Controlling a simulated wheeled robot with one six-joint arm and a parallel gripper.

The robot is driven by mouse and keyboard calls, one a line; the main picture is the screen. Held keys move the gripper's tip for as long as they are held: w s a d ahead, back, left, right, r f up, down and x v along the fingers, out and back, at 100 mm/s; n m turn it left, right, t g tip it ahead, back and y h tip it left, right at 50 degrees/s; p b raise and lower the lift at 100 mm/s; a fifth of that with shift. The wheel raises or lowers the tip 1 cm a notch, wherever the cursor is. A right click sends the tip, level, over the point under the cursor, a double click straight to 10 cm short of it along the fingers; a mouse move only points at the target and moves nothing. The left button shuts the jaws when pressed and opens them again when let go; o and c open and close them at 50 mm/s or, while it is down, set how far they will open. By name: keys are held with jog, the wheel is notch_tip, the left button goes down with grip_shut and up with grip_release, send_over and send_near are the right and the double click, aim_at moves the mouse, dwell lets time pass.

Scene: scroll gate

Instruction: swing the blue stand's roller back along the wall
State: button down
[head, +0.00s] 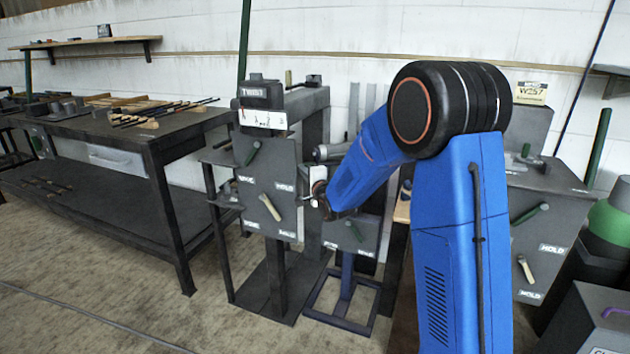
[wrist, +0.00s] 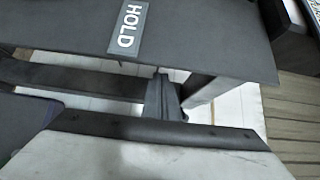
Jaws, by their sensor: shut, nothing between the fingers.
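The blue stand (head: 347,275) has a navy post and an open floor frame. It stands right of the nearer grey stand in the head view. Its dark panel (head: 352,237) carries a lever. A grey cylinder (head: 331,152) above that panel looks like its roller; my arm hides part of it. My gripper (head: 304,201) is beside the right edge of the grey stand's panel. In the wrist view my gripper (wrist: 166,96) is shut and empty, pointing at a dark panel marked HOLD (wrist: 128,25). I cannot tell whether they touch.
The grey stand (head: 265,185) has pale and green levers and a label on top. A dark workbench (head: 150,138) stands at the left. Another lever panel (head: 540,235) and a green drum (head: 610,222) are at the right.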

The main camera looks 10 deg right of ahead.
jog(key=s+d+n+g+y, duration=0.15)
jog(key=s+d, duration=0.35)
jog(key=s, duration=0.5)
jog(key=s+d+n+y, duration=0.1)
jog(key=s+d+y, duration=0.3)
jog(key=s, duration=0.5)
jog(key=w+a+h, duration=0.1)
jog(key=w+a, duration=0.3)
jog(key=w, duration=0.7)
jog(key=shift+w+a+r, duration=0.2)
jog(key=shift+w, duration=0.15)
jog(key=shift+s+d, duration=0.1)
dwell(1.0)
